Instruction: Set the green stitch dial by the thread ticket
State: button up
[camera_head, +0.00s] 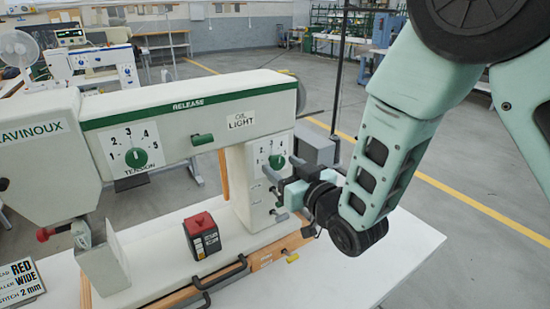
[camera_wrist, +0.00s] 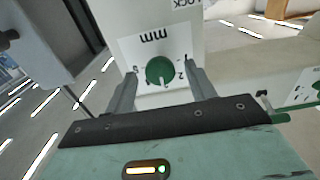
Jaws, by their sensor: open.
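The green stitch dial (camera_wrist: 160,70) sits on a white plate marked "mm", upside down in the wrist view. Its white mark points down there, seemingly towards the 3, though the digits are small. The dial also shows on the machine's right column in the head view (camera_head: 277,161). My gripper (camera_wrist: 161,73) is open, with one finger on each side of the dial; I cannot tell whether they touch it. In the head view my gripper (camera_head: 284,174) is in front of the plate's lower part. The thread ticket (camera_head: 20,283) at lower left reads RED, WIDE, STITCH 2 mm.
The green tension dial (camera_head: 137,158) is on the machine's head at left. A green release knob (camera_head: 202,139) sticks out of the arm. A red and black box (camera_head: 202,236) stands on the bed. The white table (camera_head: 395,262) is clear at right.

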jog(key=shift+w+a, duration=0.1)
jog(key=c, duration=1)
jog(key=shift+o, duration=0.2)
jog(key=shift+f+n+b, duration=0.1)
jog(key=shift+n+b, duration=0.2)
jog(key=shift+b, duration=0.15)
jog(key=n+b, duration=0.2)
jog(key=b, duration=0.1)
jog(key=shift+f+n, duration=0.1)
jog(key=shift+n, duration=0.3)
jog(key=n+b, duration=0.4)
jog(key=n, duration=0.1)
jog(key=shift+r+n, duration=0.2)
jog(key=shift+n, duration=0.1)
